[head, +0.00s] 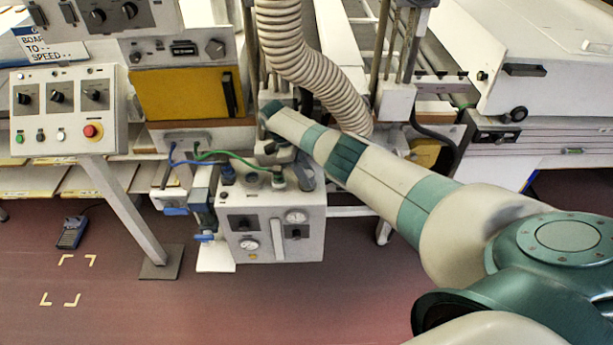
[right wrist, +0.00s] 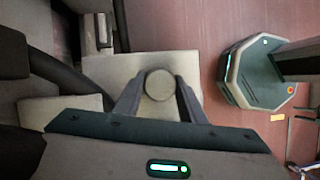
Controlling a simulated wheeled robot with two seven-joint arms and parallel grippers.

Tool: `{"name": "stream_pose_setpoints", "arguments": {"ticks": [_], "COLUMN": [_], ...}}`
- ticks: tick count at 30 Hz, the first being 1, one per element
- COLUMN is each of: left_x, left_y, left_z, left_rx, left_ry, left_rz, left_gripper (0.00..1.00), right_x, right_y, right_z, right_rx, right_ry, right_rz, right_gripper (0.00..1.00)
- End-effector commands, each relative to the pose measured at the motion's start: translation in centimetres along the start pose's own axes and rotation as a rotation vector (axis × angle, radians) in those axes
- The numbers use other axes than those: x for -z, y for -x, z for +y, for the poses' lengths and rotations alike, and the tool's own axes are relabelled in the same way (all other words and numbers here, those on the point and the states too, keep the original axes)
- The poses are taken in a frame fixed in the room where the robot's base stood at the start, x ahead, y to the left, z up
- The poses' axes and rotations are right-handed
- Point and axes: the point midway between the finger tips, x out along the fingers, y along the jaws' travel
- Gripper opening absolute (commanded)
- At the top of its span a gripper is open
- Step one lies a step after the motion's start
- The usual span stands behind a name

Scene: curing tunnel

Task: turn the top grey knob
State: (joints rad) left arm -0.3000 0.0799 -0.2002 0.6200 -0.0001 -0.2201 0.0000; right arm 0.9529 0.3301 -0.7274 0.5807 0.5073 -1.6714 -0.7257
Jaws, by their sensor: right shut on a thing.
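A round grey knob (right wrist: 160,84) shows in the right wrist view, seen end-on against a pale plate (right wrist: 108,68). The two fingers of my right gripper (right wrist: 159,92) stand on either side of it and are shut on it. In the head view my right arm reaches from the lower right to the machine, with the right gripper (head: 272,149) just above the grey pump box. The knob is hard to make out there, hidden by the gripper and wrist. I cannot tell how far the knob is turned. My left gripper is not in view.
The grey box (head: 273,245) with gauges stands below the gripper. A ribbed hose (head: 300,60) hangs close to my wrist. Green and blue tubes (head: 215,153) run at the left. A slanted control panel (head: 65,112) stands further left. The red floor in front is mostly clear.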

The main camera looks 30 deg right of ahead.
Motion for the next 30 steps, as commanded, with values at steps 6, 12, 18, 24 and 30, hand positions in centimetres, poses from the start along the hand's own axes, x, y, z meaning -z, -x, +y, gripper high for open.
{"name": "stream_pose_setpoints", "arguments": {"ticks": [6, 12, 18, 24, 30], "left_x": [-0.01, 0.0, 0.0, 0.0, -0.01], "left_y": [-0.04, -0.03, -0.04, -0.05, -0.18], "left_z": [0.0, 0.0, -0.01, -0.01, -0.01], "left_rx": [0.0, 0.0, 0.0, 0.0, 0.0], "left_ry": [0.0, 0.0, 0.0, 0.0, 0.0], "left_rz": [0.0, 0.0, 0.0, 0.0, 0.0], "left_gripper": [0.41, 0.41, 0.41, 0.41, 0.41], "right_x": [-0.15, -0.16, -0.11, -0.05, 0.03], "right_y": [0.07, 0.07, 0.04, 0.05, 0.8], "right_z": [0.13, 0.15, 0.1, 0.06, 0.1], "right_rx": [0.002, 0.002, 0.002, 0.002, 0.001], "right_ry": [-0.012, -0.011, -0.009, -0.008, -0.008], "right_rz": [-0.002, -0.002, -0.001, 0.0, 0.002], "right_gripper": [0.14, 0.14, 0.55, 0.55, 0.55]}}
